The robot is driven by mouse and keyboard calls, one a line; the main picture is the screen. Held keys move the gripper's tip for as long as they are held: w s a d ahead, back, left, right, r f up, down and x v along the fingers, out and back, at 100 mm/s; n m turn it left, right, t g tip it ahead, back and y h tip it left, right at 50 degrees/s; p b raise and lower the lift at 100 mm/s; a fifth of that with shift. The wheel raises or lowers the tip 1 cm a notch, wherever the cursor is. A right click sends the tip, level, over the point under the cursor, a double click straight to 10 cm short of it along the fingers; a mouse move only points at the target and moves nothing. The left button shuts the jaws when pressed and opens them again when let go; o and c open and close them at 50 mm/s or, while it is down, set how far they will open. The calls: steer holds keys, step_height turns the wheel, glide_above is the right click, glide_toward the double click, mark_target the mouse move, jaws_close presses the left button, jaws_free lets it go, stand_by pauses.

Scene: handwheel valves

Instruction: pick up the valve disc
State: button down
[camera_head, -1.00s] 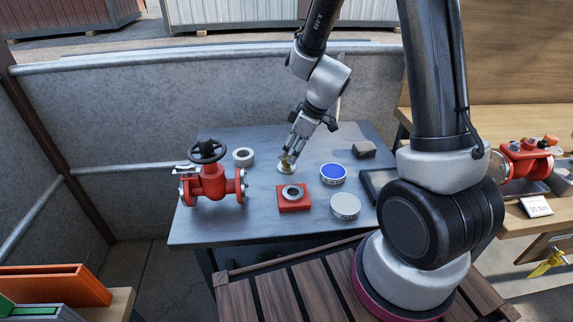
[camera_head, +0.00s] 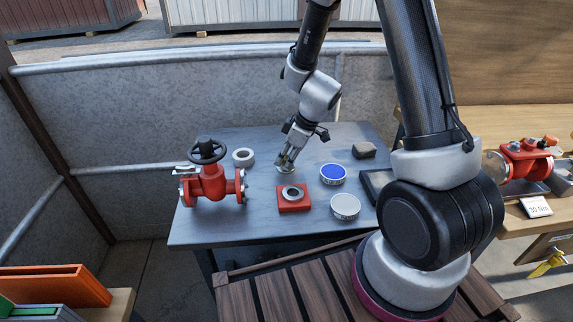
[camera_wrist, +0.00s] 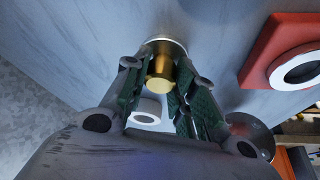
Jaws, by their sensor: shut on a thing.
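The valve disc is a pale round plate with a brass stem; its stem (camera_wrist: 160,72) and rim (camera_wrist: 168,42) show in the wrist view. In the head view, part of its rim (camera_head: 286,171) shows on or just above the grey table (camera_head: 235,222); I cannot tell whether it touches. My gripper (camera_head: 285,163) is over the disc, pointing down. In the wrist view, my gripper (camera_wrist: 160,80) has its green-padded fingers on both sides of the brass stem and is shut on it. The fingers hide the stem in the head view.
A red valve with a black handwheel (camera_head: 208,151) stands left. A pale ring (camera_head: 243,157) lies behind it. A red block with a ring (camera_head: 293,206) is in front of my gripper. A blue-topped tin (camera_head: 333,174), a white-topped tin (camera_head: 345,206) and a dark block (camera_head: 364,150) are right.

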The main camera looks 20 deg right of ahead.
mark_target(287, 157)
steer(key=shift+s, duration=0.15)
step_height(287, 157, up, 10)
steer(key=shift+f, duration=0.1)
steer(key=c, duration=1.8)
jaws_free()
steer(key=shift+c, duration=1.4)
